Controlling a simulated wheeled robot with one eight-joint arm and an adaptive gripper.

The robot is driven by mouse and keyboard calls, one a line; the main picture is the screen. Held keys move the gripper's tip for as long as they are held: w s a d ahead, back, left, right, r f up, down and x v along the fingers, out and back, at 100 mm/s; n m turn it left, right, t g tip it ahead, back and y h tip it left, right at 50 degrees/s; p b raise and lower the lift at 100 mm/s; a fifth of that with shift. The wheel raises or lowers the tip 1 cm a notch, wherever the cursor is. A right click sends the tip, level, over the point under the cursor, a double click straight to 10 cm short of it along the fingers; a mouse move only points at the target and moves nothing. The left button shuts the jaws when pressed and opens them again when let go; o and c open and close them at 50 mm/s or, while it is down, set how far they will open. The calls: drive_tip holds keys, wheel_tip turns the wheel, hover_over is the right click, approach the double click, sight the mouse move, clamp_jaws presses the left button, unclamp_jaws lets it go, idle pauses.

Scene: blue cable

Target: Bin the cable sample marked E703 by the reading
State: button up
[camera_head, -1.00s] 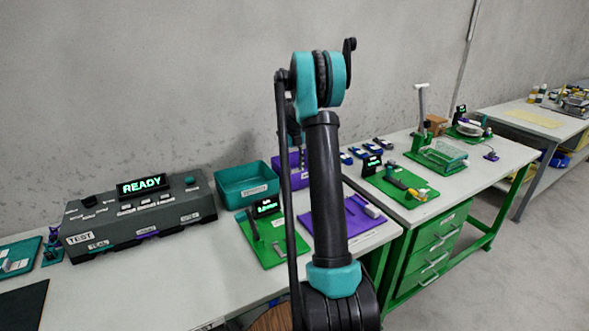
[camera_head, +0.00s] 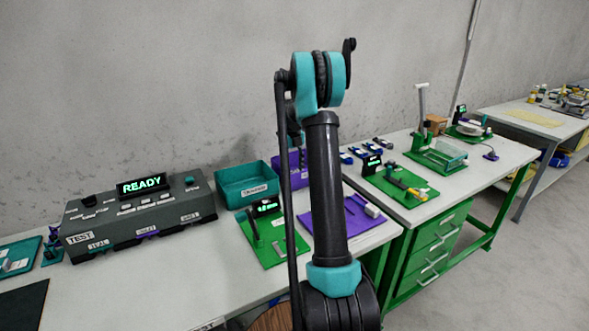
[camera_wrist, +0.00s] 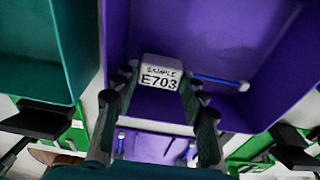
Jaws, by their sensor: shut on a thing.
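The cable sample has a white tag (camera_wrist: 160,73) reading "SAMPLE E703" in the wrist view. My gripper (camera_wrist: 160,84) is shut on it, with a finger on each side of the tag. A blue cable piece with a white end (camera_wrist: 222,81) shows right of the tag; I cannot tell if it belongs to this sample. The tag shows in front of the purple bin (camera_wrist: 285,75), whose interior is behind it. In the head view the purple bin (camera_head: 283,163) is partly hidden by my arm, and the held sample cannot be made out.
A teal bin (camera_head: 246,184) stands left of the purple one. A dark tester (camera_head: 140,215) showing "READY" is farther left. A green board with a small lit display (camera_head: 267,207) and a purple tray (camera_head: 340,216) lie in front of the bins. A second bench carries several fixtures.

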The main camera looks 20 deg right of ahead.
drive_tip(key=shift+f, duration=1.25)
idle(0.6)
drive_tip(key=o, duration=1.4)
drive_tip(key=shift+r, duration=6.05)
